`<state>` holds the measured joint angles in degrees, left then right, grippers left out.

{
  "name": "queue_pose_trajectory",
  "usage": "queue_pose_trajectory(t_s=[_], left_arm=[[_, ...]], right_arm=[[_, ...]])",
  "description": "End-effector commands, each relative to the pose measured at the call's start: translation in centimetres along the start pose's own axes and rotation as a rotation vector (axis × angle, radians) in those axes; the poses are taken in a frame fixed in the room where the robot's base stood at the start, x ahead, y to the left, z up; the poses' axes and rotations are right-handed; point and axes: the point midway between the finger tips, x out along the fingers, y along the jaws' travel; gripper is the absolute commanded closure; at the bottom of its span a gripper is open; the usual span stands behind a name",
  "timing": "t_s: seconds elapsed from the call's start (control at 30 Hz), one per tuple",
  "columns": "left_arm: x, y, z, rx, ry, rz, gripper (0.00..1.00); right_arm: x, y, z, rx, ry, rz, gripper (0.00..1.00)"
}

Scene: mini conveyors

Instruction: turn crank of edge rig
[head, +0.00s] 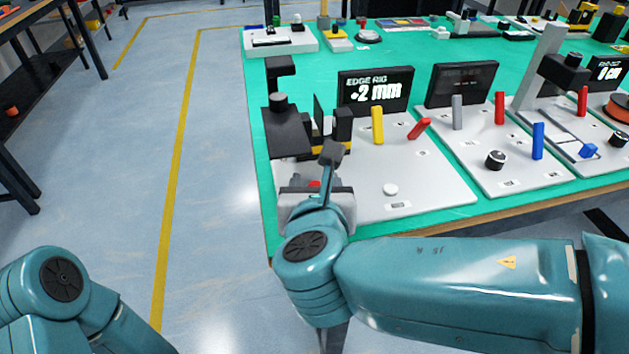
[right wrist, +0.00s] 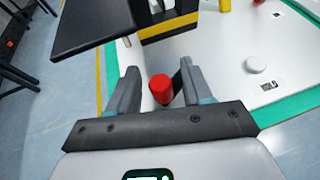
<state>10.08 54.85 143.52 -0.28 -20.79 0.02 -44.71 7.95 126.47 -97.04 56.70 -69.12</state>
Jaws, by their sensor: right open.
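The edge rig (head: 430,185) is a pale grey panel on the table, with a black display (head: 375,90) reading "-2 mm". A red crank knob (right wrist: 160,89) shows in the right wrist view, and a small part of the red (head: 314,184) shows in the head view. My right gripper (right wrist: 157,69) is open, with one finger on each side of the knob. A gap shows at the left finger; contact at the right cannot be told. The crank's arm is mostly hidden. My left gripper is out of view.
A yellow lever (head: 377,125), a red lever (head: 419,128) and a white button (head: 390,189) stand on the rig. A dark plate (right wrist: 100,25) overhangs close beyond my right fingers. Other panels stand to the right; the floor at left is clear.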

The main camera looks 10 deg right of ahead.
Motion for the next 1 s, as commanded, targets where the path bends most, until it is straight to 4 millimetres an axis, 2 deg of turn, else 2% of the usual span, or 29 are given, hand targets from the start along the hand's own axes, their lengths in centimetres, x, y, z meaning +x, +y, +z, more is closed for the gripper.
queue_pose_trajectory(t_s=[0.03,0.07,0.1,0.2,0.47,0.67,1.0], left_arm=[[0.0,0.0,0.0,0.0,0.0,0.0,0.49],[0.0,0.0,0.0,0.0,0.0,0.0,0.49],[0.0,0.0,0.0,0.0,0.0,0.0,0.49],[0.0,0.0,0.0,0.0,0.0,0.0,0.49],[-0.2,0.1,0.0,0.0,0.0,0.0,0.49],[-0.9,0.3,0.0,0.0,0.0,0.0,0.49],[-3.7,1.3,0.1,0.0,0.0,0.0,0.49]], right_arm=[[0.0,0.0,0.0,0.0,0.0,0.0,0.5],[-0.1,0.0,0.0,0.0,0.0,0.0,0.57],[-0.1,0.0,0.0,0.0,0.0,0.0,0.7],[-0.1,0.0,0.0,0.0,0.0,0.0,1.0],[0.2,0.2,0.1,0.005,0.0,-0.012,1.0],[0.4,0.5,0.4,0.034,0.0,-0.086,1.0],[1.3,1.1,1.1,0.132,0.0,-0.328,1.0]])
